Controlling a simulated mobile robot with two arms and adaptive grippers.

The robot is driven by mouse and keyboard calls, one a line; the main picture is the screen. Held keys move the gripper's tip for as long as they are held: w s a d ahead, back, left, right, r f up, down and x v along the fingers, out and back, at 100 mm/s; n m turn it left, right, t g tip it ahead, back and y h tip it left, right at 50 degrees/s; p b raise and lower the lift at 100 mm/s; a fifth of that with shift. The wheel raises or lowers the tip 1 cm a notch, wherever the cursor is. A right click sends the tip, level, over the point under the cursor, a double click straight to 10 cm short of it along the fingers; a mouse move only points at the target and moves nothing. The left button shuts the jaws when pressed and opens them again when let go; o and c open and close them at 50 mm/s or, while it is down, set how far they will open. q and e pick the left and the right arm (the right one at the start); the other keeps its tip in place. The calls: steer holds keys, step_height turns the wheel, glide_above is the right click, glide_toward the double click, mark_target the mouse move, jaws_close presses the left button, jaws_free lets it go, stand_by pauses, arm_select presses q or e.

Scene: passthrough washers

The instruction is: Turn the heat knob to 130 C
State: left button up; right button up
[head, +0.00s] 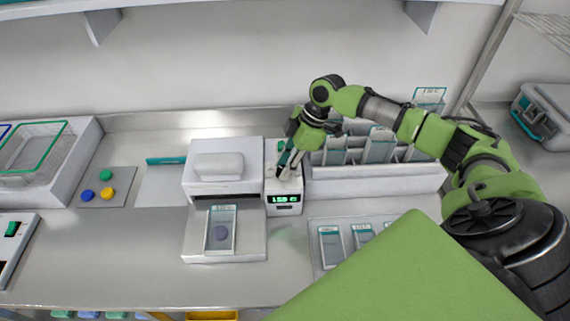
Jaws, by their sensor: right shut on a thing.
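The heat control unit (285,210) is a narrow white box at the middle of the bench in the head view. Its small black display (285,198) shows green digits that look like 150 C, though they are too small to be certain. My right gripper (284,172) reaches down onto the top of this unit from above. It is shut on the heat knob, which its fingers hide. The knob's pointer and any scale marks cannot be seen. My left gripper is not in view.
A white press-like device (222,178) stands directly left of the unit, with a labelled pouch (220,230) on its front plate. A white rack (375,182) of pouches stands to the right. Colored buttons (107,175) and a basket (35,150) are farther left.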

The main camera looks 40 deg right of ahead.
steer(key=shift+n, duration=0.6)
steer(key=shift+w+g, duration=0.1)
steer(key=shift+g, duration=0.2)
steer(key=o, duration=1.1)
steer(key=shift+d+r, duration=0.15)
steer(key=shift+r, duration=0.1)
steer(key=v, duration=1.1)
steer(key=shift+r, duration=0.2)
